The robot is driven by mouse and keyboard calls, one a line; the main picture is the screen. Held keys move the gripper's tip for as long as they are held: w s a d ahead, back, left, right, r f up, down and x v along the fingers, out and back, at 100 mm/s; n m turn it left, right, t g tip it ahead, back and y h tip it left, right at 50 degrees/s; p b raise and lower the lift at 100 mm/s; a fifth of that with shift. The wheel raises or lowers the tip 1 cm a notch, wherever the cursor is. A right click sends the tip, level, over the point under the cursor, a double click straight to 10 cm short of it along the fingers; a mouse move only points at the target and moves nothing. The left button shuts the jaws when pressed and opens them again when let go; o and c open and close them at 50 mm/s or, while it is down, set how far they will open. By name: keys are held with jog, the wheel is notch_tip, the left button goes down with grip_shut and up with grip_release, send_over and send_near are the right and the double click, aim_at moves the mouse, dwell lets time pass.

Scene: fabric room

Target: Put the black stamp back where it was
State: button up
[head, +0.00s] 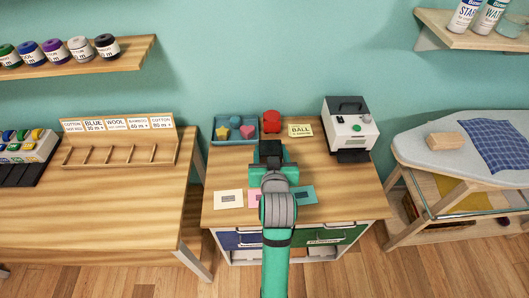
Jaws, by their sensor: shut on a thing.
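My gripper (271,164) is over the middle of the small central desk (347,188). It is shut on the black stamp (270,147), which shows as a dark shape at the far end of the gripper. The gripper and arm hide the stamp's lower part, so I cannot tell whether it touches the desk. A red stamp-like object (271,121) stands just behind it, near the wall.
A note card (300,130) reading "BALL" and a white machine (350,124) stand at the back right. White (228,199), pink (254,197) and teal (303,195) cards lie along the front. The desk's right front is clear.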

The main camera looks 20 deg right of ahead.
aim_at(268, 146)
jog(key=x, duration=0.4)
jog(key=shift+w+a+f, duration=0.1)
jog(key=shift+a, duration=0.15)
jog(key=w+f, duration=0.2)
jog(key=f, duration=0.1)
jog(key=w+f, duration=0.2)
jog(key=shift+d+f, duration=0.1)
jog(key=shift+d, duration=0.15)
jog(key=shift+w+f, duration=0.2)
jog(key=shift+f, duration=1.5)
jog(key=shift+d+f, duration=0.1)
jog(key=shift+f, duration=0.05)
jog(key=o, duration=1.1)
jog(key=shift+c, duration=0.2)
